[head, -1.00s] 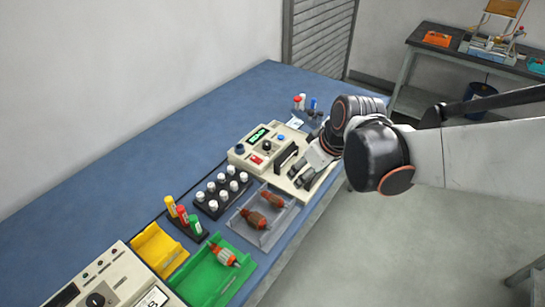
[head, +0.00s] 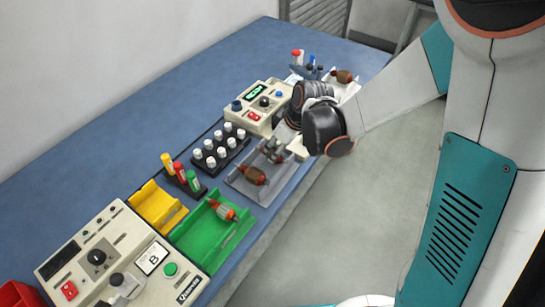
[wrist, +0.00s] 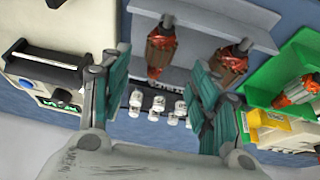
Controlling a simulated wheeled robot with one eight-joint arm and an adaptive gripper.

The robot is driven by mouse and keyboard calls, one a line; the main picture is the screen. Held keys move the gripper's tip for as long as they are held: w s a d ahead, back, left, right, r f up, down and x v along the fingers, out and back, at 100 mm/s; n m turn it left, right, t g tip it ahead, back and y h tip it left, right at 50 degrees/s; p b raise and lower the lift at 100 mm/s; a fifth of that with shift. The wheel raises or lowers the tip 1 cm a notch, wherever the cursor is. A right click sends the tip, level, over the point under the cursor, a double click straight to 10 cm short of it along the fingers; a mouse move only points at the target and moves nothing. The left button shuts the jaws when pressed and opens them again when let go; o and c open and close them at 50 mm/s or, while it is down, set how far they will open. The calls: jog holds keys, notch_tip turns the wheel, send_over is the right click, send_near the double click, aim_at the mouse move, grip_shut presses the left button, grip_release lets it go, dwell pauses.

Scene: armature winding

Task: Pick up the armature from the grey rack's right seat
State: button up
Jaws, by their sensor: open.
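The grey rack (head: 262,193) stands on the blue bench and also shows in the wrist view (wrist: 205,12). It holds two orange-brown armatures. The left armature (head: 252,175) is clear in the head view and sits on the right in the wrist view (wrist: 234,62). The right-seat armature (wrist: 160,48) shows in the wrist view; my gripper mostly hides it in the head view. My gripper (head: 272,152) is over the rack's right part. In the wrist view my open fingers (wrist: 160,85) are on either side of the right-seat armature's line, with no visible contact.
A green tray (head: 228,240) with another armature (head: 222,210) lies beside the rack. A black block of white-capped vials (head: 219,150) stands behind it. A beige meter (head: 255,103) is close to my wrist. A further armature (head: 343,76) lies at the back right.

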jog(key=b+x, duration=0.2)
jog(key=x, duration=0.3)
jog(key=shift+w+f+b, duration=0.1)
jog(key=shift+f+b, duration=0.25)
jog(key=shift+f, duration=0.05)
jog(key=shift+r, duration=0.1)
jog(key=c, duration=1.3)
